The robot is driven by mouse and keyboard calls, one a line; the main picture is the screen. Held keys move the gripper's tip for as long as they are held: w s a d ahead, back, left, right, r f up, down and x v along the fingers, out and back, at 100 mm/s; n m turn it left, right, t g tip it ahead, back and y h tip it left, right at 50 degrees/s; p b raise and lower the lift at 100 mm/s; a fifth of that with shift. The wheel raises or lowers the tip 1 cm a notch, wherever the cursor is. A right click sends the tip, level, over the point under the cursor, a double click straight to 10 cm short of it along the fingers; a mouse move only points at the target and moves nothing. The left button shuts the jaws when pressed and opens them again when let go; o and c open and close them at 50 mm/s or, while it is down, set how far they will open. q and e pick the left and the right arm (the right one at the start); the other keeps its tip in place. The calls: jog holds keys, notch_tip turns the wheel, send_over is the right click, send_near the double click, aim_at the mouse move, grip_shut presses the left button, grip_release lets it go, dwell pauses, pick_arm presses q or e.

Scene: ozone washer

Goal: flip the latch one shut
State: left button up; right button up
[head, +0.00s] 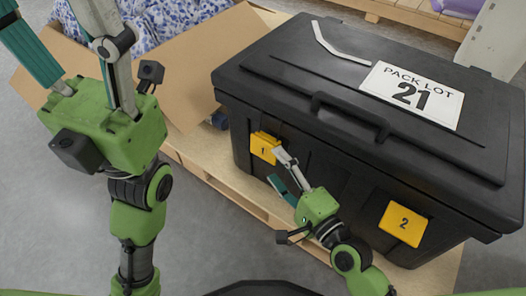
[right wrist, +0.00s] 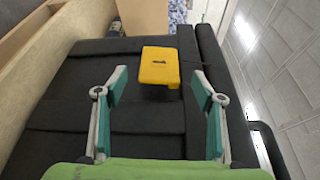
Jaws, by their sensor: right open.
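A large black lidded case (head: 330,115) carries two yellow latches on its front. Latch one (head: 264,147), marked 1, is at the left of the front; it also shows in the right wrist view (right wrist: 159,67). Its plate seems to stand out from the case; I cannot tell how far it is swung. Latch two (head: 403,223), marked 2, is at the right. My right gripper (head: 275,166) is open and empty in front of latch one. Its fingers straddle the latch's line in the right wrist view (right wrist: 158,85), apart from it. My left gripper (head: 55,20) is open and empty, with fingers pointing up.
The case stands on a wooden pallet (head: 222,185). An open cardboard box (head: 200,65) with blue-patterned cloth (head: 155,22) is behind left. A white label (head: 412,93) reading PACK LOT 21 is on the lid. Grey floor (head: 215,255) is clear in front.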

aim_at(264, 151)
jog(key=b+x, duration=0.2)
jog(key=x, duration=0.5)
jog(key=shift+w+a, duration=0.1)
jog(key=shift+w, duration=0.1)
